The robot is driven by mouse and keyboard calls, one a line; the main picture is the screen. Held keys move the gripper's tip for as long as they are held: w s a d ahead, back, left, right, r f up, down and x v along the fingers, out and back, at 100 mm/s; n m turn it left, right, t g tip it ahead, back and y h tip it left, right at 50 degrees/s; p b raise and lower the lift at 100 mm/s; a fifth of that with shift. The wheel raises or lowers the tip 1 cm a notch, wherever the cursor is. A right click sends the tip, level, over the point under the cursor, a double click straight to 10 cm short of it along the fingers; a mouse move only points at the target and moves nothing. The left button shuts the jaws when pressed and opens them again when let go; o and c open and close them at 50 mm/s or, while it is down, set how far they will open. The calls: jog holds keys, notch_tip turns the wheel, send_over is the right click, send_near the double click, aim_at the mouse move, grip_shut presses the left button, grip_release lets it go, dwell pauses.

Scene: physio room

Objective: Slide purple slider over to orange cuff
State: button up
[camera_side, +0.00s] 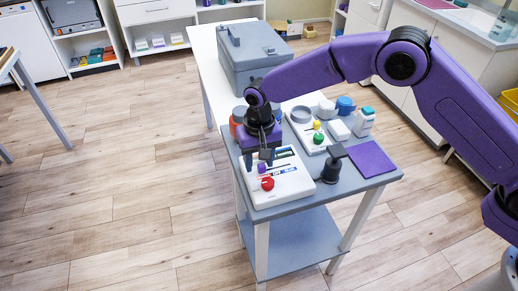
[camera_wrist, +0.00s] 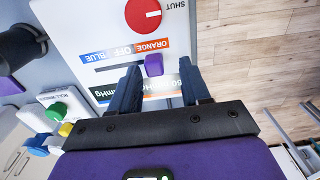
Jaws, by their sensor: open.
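The purple slider (camera_wrist: 154,66) stands in a dark slot on a white panel (camera_wrist: 215,40), below the ORANGE label (camera_wrist: 152,46). The bare slot runs left past OFF toward the BLUE label (camera_wrist: 95,57). My gripper (camera_wrist: 160,74) is open, with one finger on each side of the slider. The left finger is close to it, and whether they touch is unclear; a gap shows at the right finger. In the side view my gripper (camera_side: 264,157) points down over the panel, and the slider (camera_side: 262,168) shows just below the fingers.
A red knob (camera_side: 267,183) marked SHUT sits on the same panel. A second white unit (camera_side: 306,136) with green and yellow knobs stands behind. A dark post (camera_side: 331,165) and purple mat (camera_side: 370,159) lie to the right. A grey case (camera_side: 250,60) stands at the back.

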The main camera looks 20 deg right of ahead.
aim_at(259, 164)
notch_tip(259, 164, up, 17)
jog(key=shift+r, duration=0.2)
dwell(0.3)
dwell(0.4)
jog(key=s+d+f+n, duration=0.2)
jog(key=s+d+n, duration=1)
jog(key=s+d, duration=2)
jog(key=shift+s+n, duration=0.15)
jog(key=shift+n, duration=0.15)
jog(key=shift+o, duration=0.3)
jog(key=shift+d+r, duration=0.1)
dwell(1.4)
